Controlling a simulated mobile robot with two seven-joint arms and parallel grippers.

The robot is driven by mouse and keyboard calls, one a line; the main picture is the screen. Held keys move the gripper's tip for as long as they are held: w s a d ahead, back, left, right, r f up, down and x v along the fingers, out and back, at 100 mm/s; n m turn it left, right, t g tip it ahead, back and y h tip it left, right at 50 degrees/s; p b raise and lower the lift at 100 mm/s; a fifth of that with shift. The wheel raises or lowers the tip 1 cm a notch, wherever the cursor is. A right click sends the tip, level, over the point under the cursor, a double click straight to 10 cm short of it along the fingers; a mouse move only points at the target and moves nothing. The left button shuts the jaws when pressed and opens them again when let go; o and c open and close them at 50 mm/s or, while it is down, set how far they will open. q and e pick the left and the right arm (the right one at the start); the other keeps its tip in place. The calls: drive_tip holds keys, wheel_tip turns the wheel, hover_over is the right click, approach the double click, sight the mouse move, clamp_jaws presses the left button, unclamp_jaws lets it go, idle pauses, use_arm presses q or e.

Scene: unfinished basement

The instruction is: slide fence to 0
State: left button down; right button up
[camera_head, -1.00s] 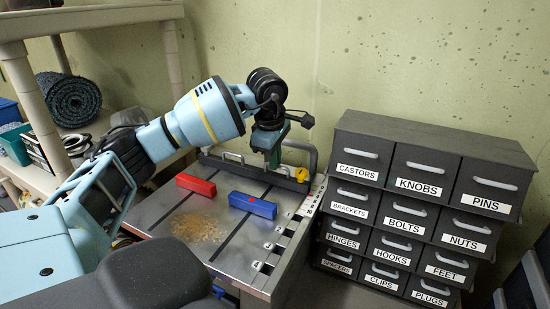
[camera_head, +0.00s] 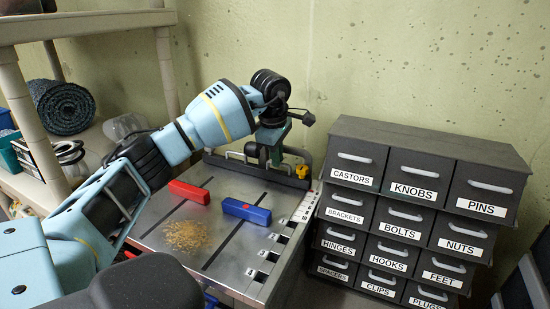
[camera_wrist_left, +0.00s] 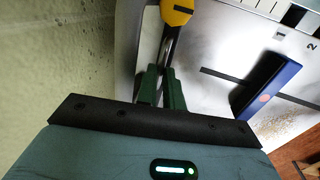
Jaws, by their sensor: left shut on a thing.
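The fence (camera_head: 258,173) is a dark bar with metal handles along the back of the grey bench top (camera_head: 188,225). A yellow piece (camera_head: 303,171) sits at its right end, beside a white numbered scale strip (camera_head: 303,208). My left gripper (camera_head: 272,150) reaches down at the back, at the fence. In the left wrist view its green fingers (camera_wrist_left: 161,88) are shut on a thin metal bar, which looks like a fence handle; a yellow knob (camera_wrist_left: 177,12) is just beyond. The scale's "2" shows there, but the fence's exact reading cannot be told. My right gripper is not in view.
A red block (camera_head: 189,191) and a blue block (camera_head: 246,211) lie on the bench top near sawdust (camera_head: 187,236). A labelled drawer cabinet (camera_head: 415,215) stands close on the right. A wall is behind, and shelving (camera_head: 90,25) is at left.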

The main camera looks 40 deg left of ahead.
use_arm(q)
drive_tip(key=shift+w+r, duration=0.1)
drive_tip(key=shift+r, duration=0.05)
drive_tip(key=c, duration=1.5)
unclamp_jaws()
drive_tip(key=shift+w, duration=0.1)
